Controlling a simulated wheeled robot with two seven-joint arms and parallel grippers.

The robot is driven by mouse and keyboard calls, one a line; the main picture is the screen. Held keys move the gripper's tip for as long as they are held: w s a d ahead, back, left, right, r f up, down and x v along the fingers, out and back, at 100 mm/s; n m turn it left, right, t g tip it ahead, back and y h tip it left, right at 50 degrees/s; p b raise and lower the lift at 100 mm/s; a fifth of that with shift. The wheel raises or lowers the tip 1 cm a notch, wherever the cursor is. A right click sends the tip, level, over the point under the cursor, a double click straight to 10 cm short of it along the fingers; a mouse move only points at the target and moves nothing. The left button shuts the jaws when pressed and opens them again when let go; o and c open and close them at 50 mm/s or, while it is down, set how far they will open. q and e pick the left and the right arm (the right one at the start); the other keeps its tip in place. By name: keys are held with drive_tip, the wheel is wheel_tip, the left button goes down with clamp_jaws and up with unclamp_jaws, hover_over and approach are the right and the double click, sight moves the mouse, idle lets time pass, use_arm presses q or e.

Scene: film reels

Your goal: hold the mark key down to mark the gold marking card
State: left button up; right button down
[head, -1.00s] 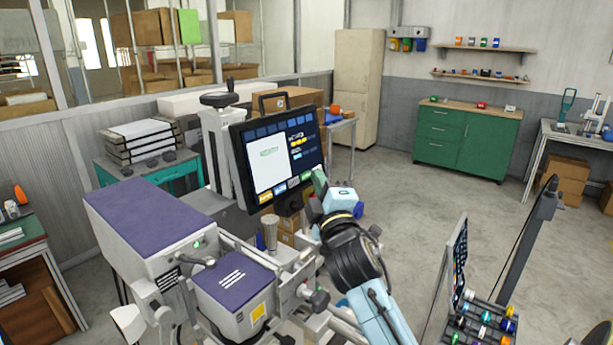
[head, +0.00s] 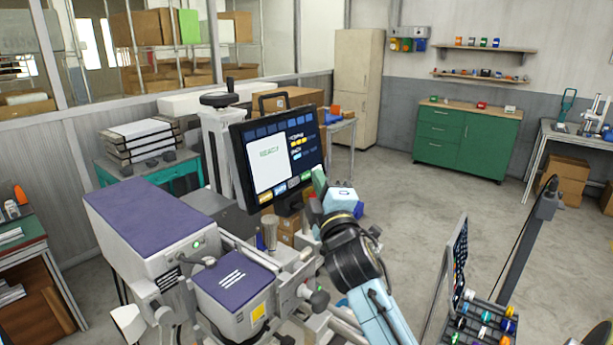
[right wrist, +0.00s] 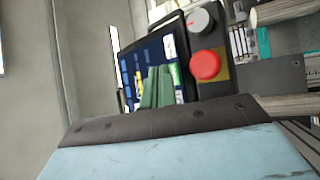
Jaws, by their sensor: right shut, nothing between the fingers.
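The touch screen (head: 277,155) stands on the grey machine, with green text that looks like READY on its white panel. A row of coloured keys (head: 280,189) runs along its lower edge; their labels are too small to read, so I cannot tell which is the mark key. My right gripper (head: 319,182) is at the screen's lower right corner. In the right wrist view its green fingers (right wrist: 156,87) are shut and empty in front of the screen (right wrist: 137,70); I cannot tell whether they touch it. I cannot make out a gold marking card. My left gripper is out of view.
A red push button (right wrist: 205,66) and a grey knob (right wrist: 199,20) sit beside the screen in the right wrist view. The machine's purple-topped housing (head: 150,215) is at the left. A rack of coloured rolls (head: 483,322) stands at the lower right. Open floor lies behind.

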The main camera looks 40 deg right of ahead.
drive_tip(key=shift+w, duration=0.1)
idle(0.3)
drive_tip(key=shift+w+a+f, duration=0.1)
drive_tip(key=shift+w, duration=0.2)
drive_tip(key=shift+w+a, duration=0.1)
drive_tip(key=shift+w, duration=0.25)
idle(1.2)
drive_tip(key=shift+s, duration=0.15)
drive_tip(key=shift+s+d+p, duration=0.2)
drive_tip(key=shift+s+p, duration=0.2)
drive_tip(key=shift+s, duration=0.25)
drive_tip(key=s, duration=0.1)
drive_tip(key=s+d+p, duration=0.1)
drive_tip(key=s, duration=0.1)
drive_tip(key=s+r+p, duration=0.1)
drive_tip(key=shift+s+d, duration=0.15)
drive_tip(key=shift+s, duration=0.2)
